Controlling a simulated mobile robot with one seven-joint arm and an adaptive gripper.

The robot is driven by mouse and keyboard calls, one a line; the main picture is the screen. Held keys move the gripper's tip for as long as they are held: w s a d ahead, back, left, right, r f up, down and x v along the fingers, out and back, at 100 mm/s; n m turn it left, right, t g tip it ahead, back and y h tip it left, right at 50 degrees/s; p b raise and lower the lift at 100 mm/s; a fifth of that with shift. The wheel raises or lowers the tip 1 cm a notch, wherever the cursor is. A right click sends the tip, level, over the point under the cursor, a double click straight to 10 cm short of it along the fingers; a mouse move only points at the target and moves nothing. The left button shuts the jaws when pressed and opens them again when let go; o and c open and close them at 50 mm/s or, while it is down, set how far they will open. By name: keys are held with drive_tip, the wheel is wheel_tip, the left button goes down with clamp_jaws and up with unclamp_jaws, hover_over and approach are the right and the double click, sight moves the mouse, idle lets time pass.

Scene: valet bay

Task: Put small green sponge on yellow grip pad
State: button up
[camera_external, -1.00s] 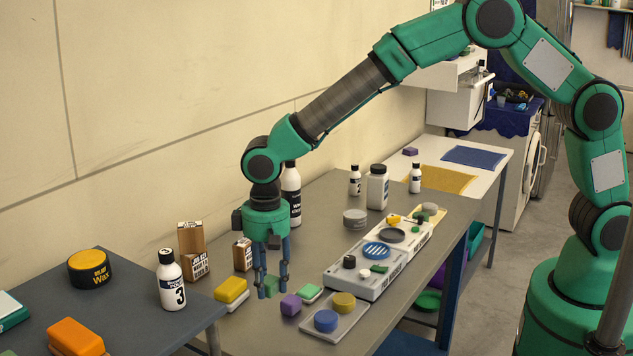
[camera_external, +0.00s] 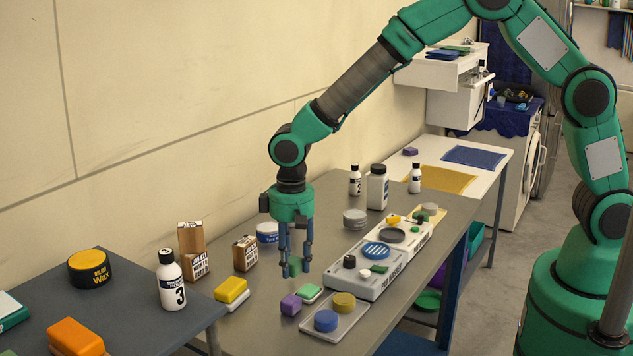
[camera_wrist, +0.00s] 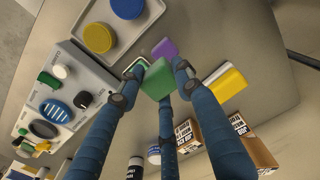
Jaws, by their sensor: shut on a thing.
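My gripper (camera_external: 295,266) is shut on the small green sponge (camera_external: 295,265) and holds it above the grey table, just behind another green sponge with a pale base (camera_external: 309,293). In the wrist view the held green sponge (camera_wrist: 157,80) sits between the blue fingers and partly hides the other one. The yellow grip pad (camera_external: 444,178) lies flat on the white table at the back right, well away from my gripper. A blue pad (camera_external: 473,157) lies beside it.
A purple block (camera_external: 291,305), a yellow sponge (camera_external: 231,290) and a tray (camera_external: 347,320) with round pots are near my gripper. A grey-white case (camera_external: 372,283) lies to its right. Bottles, including a white one (camera_external: 377,188), stand toward the white table.

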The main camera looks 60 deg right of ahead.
hover_over(230, 285)
drive_tip(key=shift+w+d+f+b, duration=0.1)
drive_tip(key=shift+f+b, duration=0.35)
drive_tip(key=shift+f, duration=0.3)
idle(0.3)
drive_tip(key=shift+f, duration=1.75)
drive_tip(key=shift+f, duration=0.15)
drive_tip(key=o, duration=0.8)
drive_tip(key=shift+o, duration=0.2)
